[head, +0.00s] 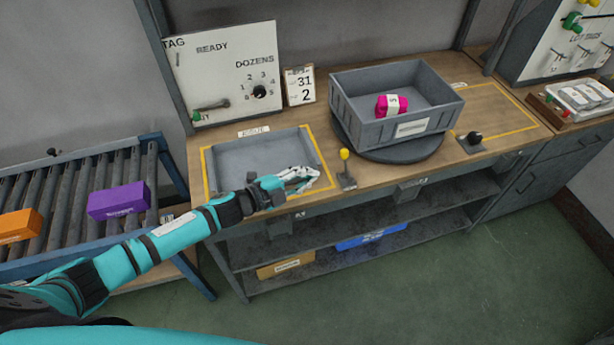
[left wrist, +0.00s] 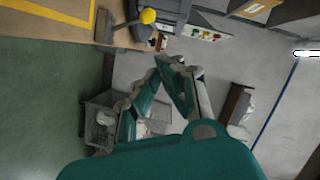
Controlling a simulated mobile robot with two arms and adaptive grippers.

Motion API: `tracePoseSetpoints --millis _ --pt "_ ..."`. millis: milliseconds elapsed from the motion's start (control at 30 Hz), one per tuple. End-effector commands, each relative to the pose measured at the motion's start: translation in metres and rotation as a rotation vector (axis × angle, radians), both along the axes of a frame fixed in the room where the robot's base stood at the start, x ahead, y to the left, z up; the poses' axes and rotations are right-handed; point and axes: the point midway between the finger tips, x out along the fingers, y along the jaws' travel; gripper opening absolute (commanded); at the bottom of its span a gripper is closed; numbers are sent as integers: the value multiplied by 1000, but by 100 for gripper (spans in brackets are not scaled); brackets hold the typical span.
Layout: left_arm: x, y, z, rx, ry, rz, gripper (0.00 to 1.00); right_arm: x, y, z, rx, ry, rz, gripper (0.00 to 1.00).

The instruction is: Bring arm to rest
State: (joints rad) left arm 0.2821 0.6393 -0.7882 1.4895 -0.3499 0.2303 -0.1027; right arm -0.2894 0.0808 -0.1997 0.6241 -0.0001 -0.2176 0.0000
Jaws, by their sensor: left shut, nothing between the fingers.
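My left arm (head: 160,245) is teal and reaches in from the lower left of the head view. Its gripper (head: 312,177) is over the front right corner of the shallow grey tray, near the bench's front edge. In the left wrist view the fingers of this gripper (left wrist: 170,62) come together at their tips, shut with nothing between them. A yellow-knobbed lever (head: 344,155) stands just right of the gripper; its yellow ball also shows in the left wrist view (left wrist: 148,16). My right gripper is not in view.
The grey tray (head: 222,143) is empty. A grey bin (head: 430,127) on a dark turntable (head: 390,153) holds a pink banded bundle (head: 385,106). A roller conveyor (head: 70,183) carries purple (head: 119,200) and orange (head: 18,226) boxes. Floor in front is clear.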

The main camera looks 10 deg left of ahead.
Motion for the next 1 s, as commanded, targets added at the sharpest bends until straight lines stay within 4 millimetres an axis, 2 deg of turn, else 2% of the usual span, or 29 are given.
tracePoseSetpoints --millis 100,200,467,567,667,767,867,1000 --pt "0 0 0 0 0 1 0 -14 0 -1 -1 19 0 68" --pt "0 0 0 0 0 1 0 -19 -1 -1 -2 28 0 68" --pt "0 -2 0 -6 5 9 0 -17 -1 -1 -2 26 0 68" --pt "-4 -9 2 -44 43 71 0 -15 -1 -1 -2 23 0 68" --pt "-14 -15 3 -119 141 214 0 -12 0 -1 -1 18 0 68" --pt "-35 -8 2 -208 306 418 0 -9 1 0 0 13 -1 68" --pt "-70 11 -6 -280 510 630 0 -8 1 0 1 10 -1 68" --pt "-127 40 -18 -329 764 858 0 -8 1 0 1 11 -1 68"
